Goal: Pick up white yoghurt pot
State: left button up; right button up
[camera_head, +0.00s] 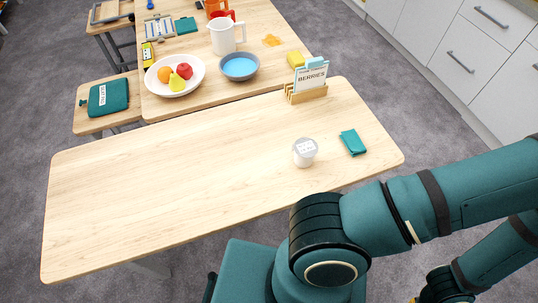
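The white yoghurt pot (304,152) stands upright on the near wooden table (150,190), toward its right end near the front edge. A printed label shows on its pale lid. Nothing is touching it. My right arm reaches across the lower right of the head view, its dark joint a little in front of the pot and below it in the picture. Part of a dark and yellow end piece, perhaps my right gripper (446,286), shows at the bottom right edge, too cut off to tell its fingers. My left gripper is not in view.
A folded teal cloth (353,142) lies right of the pot. A wooden rack (305,94) with a "BERRIES" card stands behind. The table's left and middle are clear. A fruit bowl (196,85), blue bowl (239,79) and white jug (223,42) stand on the far table.

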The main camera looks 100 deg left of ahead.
aim_at(305, 149)
jog(key=l+u, duration=0.1)
jog(key=u, duration=0.35)
jog(key=l+u, duration=0.1)
jog(key=u, duration=0.75)
jog(key=l+u, duration=0.15)
jog(key=u, duration=0.75)
jog(key=k+l+u, duration=0.1)
jog(key=u, duration=0.8)
jog(key=k, duration=0.5)
jog(key=i+l+u, duration=0.15)
jog(key=i+l, duration=0.15)
jog(key=i+l+u, duration=0.1)
jog(key=i+l, duration=0.2)
jog(key=l, duration=0.3)
